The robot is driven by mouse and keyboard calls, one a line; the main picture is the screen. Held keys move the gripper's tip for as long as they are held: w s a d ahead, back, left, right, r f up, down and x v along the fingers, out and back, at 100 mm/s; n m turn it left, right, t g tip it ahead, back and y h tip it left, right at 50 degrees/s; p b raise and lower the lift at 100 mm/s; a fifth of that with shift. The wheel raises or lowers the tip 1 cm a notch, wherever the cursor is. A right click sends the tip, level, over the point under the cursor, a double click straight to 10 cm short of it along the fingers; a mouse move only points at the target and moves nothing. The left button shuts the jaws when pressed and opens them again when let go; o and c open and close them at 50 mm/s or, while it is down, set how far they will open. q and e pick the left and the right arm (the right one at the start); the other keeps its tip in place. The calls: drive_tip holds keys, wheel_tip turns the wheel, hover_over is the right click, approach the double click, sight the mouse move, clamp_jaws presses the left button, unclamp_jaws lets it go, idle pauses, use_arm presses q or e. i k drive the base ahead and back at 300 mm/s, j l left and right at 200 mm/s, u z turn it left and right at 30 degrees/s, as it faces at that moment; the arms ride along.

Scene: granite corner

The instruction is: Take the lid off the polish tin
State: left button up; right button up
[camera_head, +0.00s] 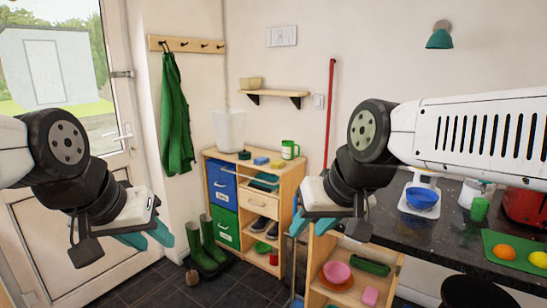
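A dark counter (425,232) is at right; a red pole (330,110) leans on the wall.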

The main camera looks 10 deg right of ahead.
sight(245, 153)
drive_tip(key=i+j, duration=0.2)
drive_tip(key=i, duration=0.3)
drive_tip(key=i+j, duration=0.2)
drive_tip(key=i, duration=0.3)
drive_tip(key=i+j+z, duration=0.1)
drive_tip(key=i, duration=0.4)
drive_tip(key=i+j, duration=0.35)
drive_tip(key=i, duration=0.15)
drive_tip(key=i+j, duration=0.25)
drive_tip(key=i, duration=0.2)
drive_tip(key=i+j, duration=0.25)
drive_tip(key=i, duration=0.25)
drive_tip(key=i+j+z, duration=0.1)
drive_tip(key=i+j, duration=0.15)
drive_tip(key=i, duration=0.25)
